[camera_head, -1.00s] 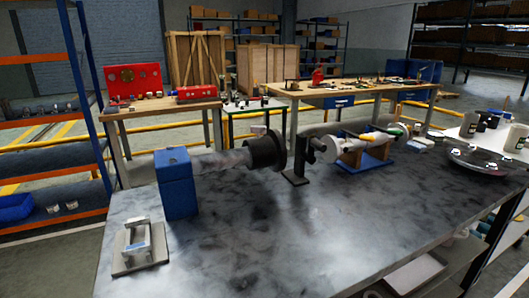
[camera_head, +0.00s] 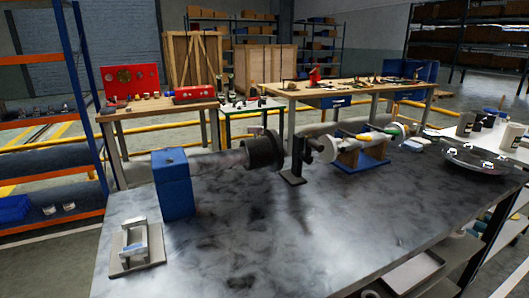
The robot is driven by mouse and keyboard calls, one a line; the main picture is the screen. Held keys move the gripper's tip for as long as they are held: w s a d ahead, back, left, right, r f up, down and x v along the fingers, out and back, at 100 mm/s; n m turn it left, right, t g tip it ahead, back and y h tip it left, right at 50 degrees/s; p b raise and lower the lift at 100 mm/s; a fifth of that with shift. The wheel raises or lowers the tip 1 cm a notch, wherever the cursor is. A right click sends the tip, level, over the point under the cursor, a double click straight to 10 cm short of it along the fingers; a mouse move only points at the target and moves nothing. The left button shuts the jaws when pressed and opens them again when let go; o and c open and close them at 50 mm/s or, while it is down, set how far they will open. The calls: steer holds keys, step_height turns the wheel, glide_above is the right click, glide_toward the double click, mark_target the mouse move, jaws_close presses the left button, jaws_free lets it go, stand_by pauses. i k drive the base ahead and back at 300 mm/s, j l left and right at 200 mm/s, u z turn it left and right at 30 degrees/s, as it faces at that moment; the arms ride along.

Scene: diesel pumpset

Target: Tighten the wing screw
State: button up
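No wing screw can be made out at this size. A pipe assembly lies across the worktable (camera_head: 300,235). From left to right it has a blue block (camera_head: 173,186), a grey pipe (camera_head: 215,162), a black cylinder (camera_head: 264,152) and a dark upright stand (camera_head: 296,165). Further right, a pale shaft part sits on a wooden cradle with a blue base (camera_head: 364,164). A small metal frame (camera_head: 134,243) stands on a grey plate at the table's front left. My gripper is not in view.
A round metal plate (camera_head: 470,165) with several small parts is at the right, near dark and white containers (camera_head: 466,125). A pale tray (camera_head: 408,275) lies below the table's right edge. An orange-and-blue shelf (camera_head: 45,148) stands left. The table's front middle is clear.

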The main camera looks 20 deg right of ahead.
mark_target(256, 130)
steer(key=i+j+z, duration=0.1)
steer(key=i+j, duration=0.7)
steer(key=j, duration=0.25)
steer(key=l+z, duration=0.05)
